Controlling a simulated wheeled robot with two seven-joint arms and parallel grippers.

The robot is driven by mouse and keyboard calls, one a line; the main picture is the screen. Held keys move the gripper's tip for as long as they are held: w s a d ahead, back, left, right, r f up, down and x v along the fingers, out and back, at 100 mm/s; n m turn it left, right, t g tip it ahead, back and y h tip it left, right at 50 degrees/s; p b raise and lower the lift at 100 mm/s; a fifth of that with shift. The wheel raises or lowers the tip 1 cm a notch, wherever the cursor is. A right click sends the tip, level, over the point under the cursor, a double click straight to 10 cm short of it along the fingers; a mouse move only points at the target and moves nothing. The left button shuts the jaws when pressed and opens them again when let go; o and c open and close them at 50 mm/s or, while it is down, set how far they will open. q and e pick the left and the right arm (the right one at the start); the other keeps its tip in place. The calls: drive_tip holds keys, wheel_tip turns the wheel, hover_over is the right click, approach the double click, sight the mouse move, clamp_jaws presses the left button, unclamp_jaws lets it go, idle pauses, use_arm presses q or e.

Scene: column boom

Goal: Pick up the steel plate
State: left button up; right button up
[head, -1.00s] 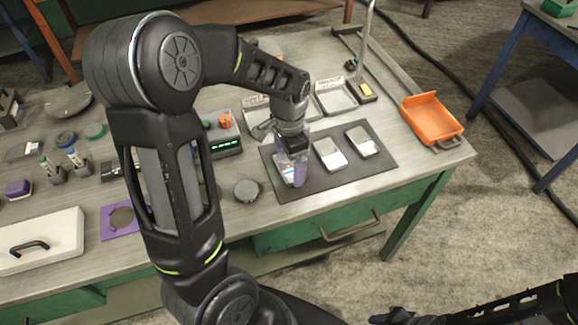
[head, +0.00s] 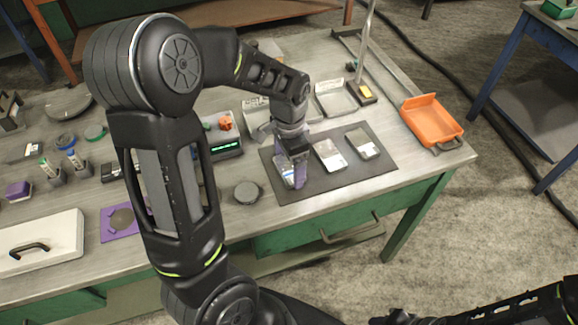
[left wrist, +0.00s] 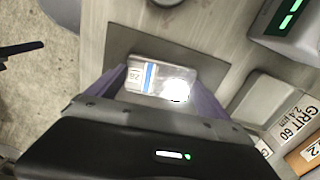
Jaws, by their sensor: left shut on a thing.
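A flat steel plate (left wrist: 160,76) with a blue stripe and a small printed label lies between the purple fingers of my left gripper (left wrist: 160,92) in the left wrist view. In the head view this plate (head: 284,180) is at the left end of the dark mat (head: 325,180), partly hidden by the fingers. My left gripper (head: 293,172) points down and is shut on it. I cannot tell any gap between plate and mat. Two similar plates lie to its right on the mat, a middle one (head: 328,156) and a right one (head: 363,144). My right gripper (head: 400,318) is only partly visible at the bottom edge.
A scale with a green display (head: 226,146) stands left of the mat, and a round grey disc (head: 246,191) lies near the front edge. Behind the mat are labelled trays (head: 336,98) and a pole. An orange dustpan (head: 432,118) lies at the right.

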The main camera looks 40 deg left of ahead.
sight(288, 167)
use_arm(q)
drive_tip(key=shift+r, duration=0.1)
wheel_tip(288, 167, up, 10)
drive_tip(key=shift+b, duration=0.45)
drive_tip(key=shift+a, duration=0.1)
idle(0.6)
